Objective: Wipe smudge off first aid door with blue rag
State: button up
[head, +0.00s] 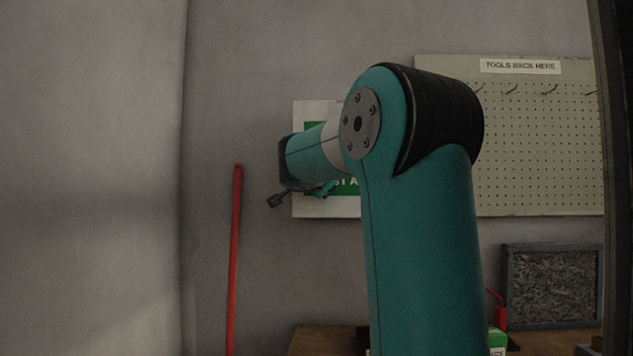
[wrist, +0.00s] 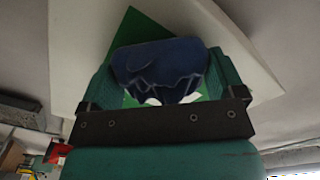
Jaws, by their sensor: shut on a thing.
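The first aid door is a white panel with a green field and part of its lettering showing (head: 310,208), on the wall in the head view. My arm covers much of it there. In the wrist view the white and green door (wrist: 75,40) fills the space beyond my gripper. My gripper (wrist: 160,80) is shut on the blue rag (wrist: 160,62), which is bunched between the fingers with ruffled edges hanging. The rag is in front of the green field; I cannot tell whether it touches. The smudge is not visible, and the rag is hidden in the head view.
A red pole (head: 234,260) stands against the wall left of the door. A pegboard (head: 540,150) with hooks and a "TOOLS BACK HERE" label hangs at the right. Below are a wooden bench (head: 318,341) and a grey framed panel (head: 552,285). Wall left of the pole is bare.

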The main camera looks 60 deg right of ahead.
jog(key=shift+b+v, duration=1.6)
jog(key=shift+v, duration=1.2)
jog(key=shift+s, duration=0.1)
jog(key=b+v, duration=0.1)
jog(key=v, duration=0.2)
jog(key=shift+d, duration=0.1)
jog(key=shift+s, duration=0.15)
